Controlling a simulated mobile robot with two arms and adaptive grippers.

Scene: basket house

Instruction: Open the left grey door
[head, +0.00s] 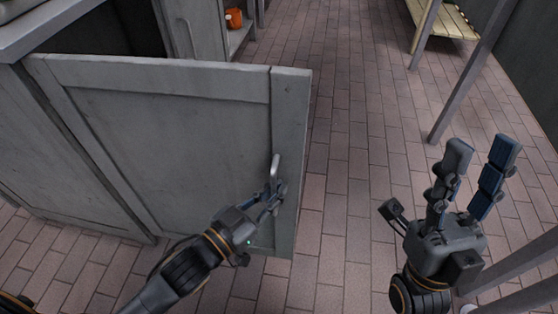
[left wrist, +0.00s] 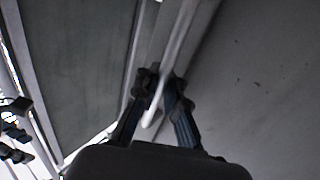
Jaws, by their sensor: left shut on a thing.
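The grey door (head: 180,140) stands swung out from the grey cabinet on the left in the head view, with a dark opening showing behind its top edge. Its metal handle (head: 275,167) is near the door's free edge. My left gripper (head: 272,193) is shut on the handle's lower part. In the left wrist view the fingers (left wrist: 157,90) close around the light bar of the handle (left wrist: 172,62). My right gripper (head: 482,165) is open and empty over the floor at the right, away from the door.
The cabinet's grey counter top (head: 38,28) is at the upper left. An orange pot (head: 234,18) sits on a low shelf behind the door. A wooden bench (head: 447,20) and grey posts (head: 465,75) stand at the right. The brick floor (head: 345,120) between is clear.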

